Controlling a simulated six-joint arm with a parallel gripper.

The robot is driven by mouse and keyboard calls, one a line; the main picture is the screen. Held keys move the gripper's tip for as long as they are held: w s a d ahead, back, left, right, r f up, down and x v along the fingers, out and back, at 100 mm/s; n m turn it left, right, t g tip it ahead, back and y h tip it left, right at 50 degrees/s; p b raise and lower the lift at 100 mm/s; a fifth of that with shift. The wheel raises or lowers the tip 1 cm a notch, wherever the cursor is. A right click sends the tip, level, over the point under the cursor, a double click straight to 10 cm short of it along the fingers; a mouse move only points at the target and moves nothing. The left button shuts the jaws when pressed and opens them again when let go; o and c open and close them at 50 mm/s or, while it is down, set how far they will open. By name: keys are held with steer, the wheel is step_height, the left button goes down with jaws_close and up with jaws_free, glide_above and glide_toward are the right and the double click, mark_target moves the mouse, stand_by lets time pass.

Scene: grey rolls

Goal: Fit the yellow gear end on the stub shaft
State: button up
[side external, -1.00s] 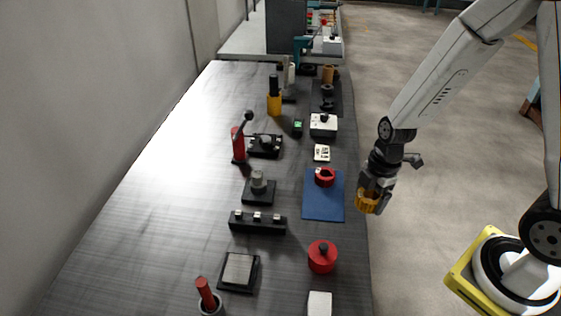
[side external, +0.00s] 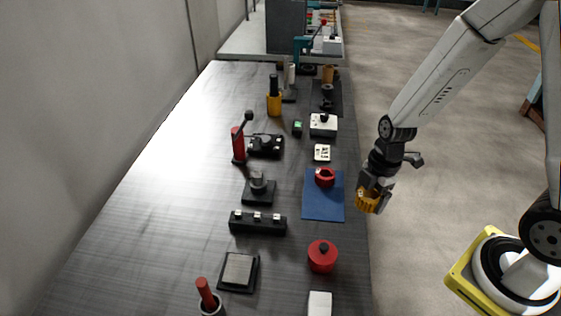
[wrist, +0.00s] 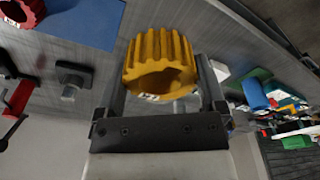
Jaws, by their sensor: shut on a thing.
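My gripper (side external: 374,188) is shut on the yellow gear end (side external: 368,203), a toothed ring with a wide bore. In the wrist view my gripper (wrist: 160,85) has a finger on each side of the gear end (wrist: 163,55). It holds the ring in the air, to the right of the table's right edge in the side view. A grey post on a square black base (side external: 259,192), which looks like the stub shaft (side external: 258,180), stands upright on the table, left of the blue mat. The gear end is well apart from it.
A red ring (side external: 325,177) lies on the blue mat (side external: 323,205), between my gripper and the post. A black block with several silver studs (side external: 257,223), a red lidded pot (side external: 322,257) and a red lever (side external: 238,147) stand nearby. The table's left side is clear.

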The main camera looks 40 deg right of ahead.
steer(key=w+a, duration=0.4)
steer(key=w, duration=1.2)
steer(key=r, duration=0.2)
glide_above(258, 174)
steer(key=shift+w+f, duration=0.1)
steer(key=shift+f, duration=0.1)
steer(key=shift+f, duration=0.15)
steer(key=shift+f, duration=2.75)
steer(key=shift+f, duration=2.2)
steer(key=o, duration=1.3)
steer(key=shift+o, duration=0.2)
